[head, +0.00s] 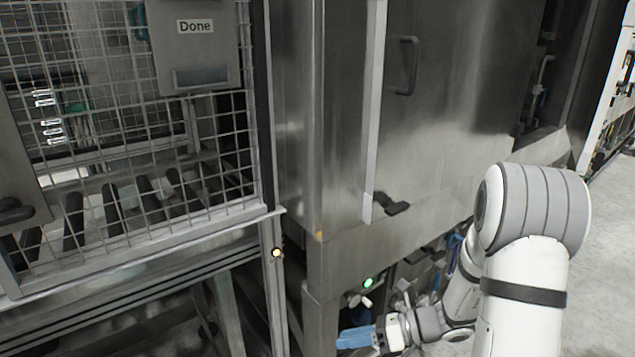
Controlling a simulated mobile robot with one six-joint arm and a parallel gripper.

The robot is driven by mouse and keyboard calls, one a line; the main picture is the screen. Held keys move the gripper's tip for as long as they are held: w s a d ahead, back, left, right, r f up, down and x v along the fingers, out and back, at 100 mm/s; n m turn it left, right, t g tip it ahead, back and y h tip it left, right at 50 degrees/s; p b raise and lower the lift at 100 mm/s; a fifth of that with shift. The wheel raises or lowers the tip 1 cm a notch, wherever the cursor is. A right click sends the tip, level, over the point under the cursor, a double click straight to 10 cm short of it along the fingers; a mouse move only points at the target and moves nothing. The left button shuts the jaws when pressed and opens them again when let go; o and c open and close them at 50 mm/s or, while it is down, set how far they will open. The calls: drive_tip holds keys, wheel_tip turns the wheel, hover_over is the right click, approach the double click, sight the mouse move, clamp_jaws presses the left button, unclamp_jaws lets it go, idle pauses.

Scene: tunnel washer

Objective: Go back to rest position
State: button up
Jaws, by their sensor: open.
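My white arm comes up from the lower right and bends down and away towards the lower middle of the head view. My gripper (350,338), with a blue part at its end, is low in front of the washer's base, close to the bottom edge of the picture. It points left. It is open and I see nothing held in it. The gap between its fingers is too small to make out.
A tall steel cabinet (440,110) with a handle stands behind the arm. A green-lit button (368,282) is just above my gripper. A wire-mesh guard (130,120) with a "Done" sign (195,27) stands left, above a steel frame. Grey floor (605,230) is clear at right.

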drive_tip(key=s+d+r+n+g+h+p, duration=0.1)
drive_tip(key=s+r+n+g+h+p, duration=0.25)
drive_tip(key=s+r+n+h, duration=0.9)
drive_tip(key=s+d+r+n+t+h+p, duration=0.1)
drive_tip(key=d+r+n+t+p, duration=0.3)
drive_tip(key=n, duration=1)
wheel_tip(320, 180, up, 4)
drive_tip(key=d+t+h, duration=0.1)
drive_tip(key=d, duration=0.2)
drive_tip(key=shift+c, duration=0.4)
idle(1.1)
